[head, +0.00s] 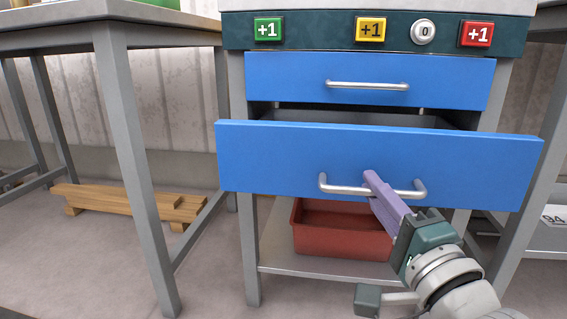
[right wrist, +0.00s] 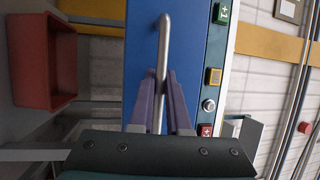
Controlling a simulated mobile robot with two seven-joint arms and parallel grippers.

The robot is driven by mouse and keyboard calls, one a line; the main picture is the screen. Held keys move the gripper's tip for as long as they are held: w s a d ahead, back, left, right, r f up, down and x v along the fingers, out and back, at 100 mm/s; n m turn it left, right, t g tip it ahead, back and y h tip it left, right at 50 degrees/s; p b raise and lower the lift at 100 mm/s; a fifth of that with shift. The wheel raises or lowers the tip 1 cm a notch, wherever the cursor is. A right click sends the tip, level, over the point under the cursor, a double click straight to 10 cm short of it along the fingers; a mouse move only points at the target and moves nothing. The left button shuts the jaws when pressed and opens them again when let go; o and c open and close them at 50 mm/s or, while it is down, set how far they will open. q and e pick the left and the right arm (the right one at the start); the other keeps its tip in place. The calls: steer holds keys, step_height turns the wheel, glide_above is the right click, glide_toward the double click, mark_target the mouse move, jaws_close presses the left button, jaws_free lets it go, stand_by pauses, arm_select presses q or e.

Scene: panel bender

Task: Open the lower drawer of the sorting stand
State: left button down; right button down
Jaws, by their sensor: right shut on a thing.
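The sorting stand has two blue drawers. The lower drawer (head: 290,160) is pulled out toward me, and part of its grey inside shows behind its front. The upper drawer (head: 440,75) sits above and behind it. My right gripper (head: 373,180) is shut on the silver bar handle (head: 345,189) of the lower drawer, with its purple fingers around the bar near its middle. In the right wrist view the two fingers (right wrist: 160,85) close on the handle from both sides. My left gripper is not in view.
A red bin (head: 330,235) stands on the shelf under the drawers. Coloured buttons (head: 370,29) line the dark panel above. A grey table leg (head: 140,170) stands left, with wooden planks (head: 130,203) on the floor behind it. Another grey leg stands close to the drawer's right end.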

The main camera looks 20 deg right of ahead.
steer(key=s+a+p, duration=0.4)
steer(key=s+a, duration=0.1)
steer(key=s, duration=0.3)
steer(key=shift+s, duration=0.2)
steer(key=c, duration=0.9)
jaws_free()
steer(key=p+v, duration=0.1)
steer(key=v, duration=0.9)
steer(key=shift+r+p, duration=0.15)
steer(key=shift+p, duration=0.15)
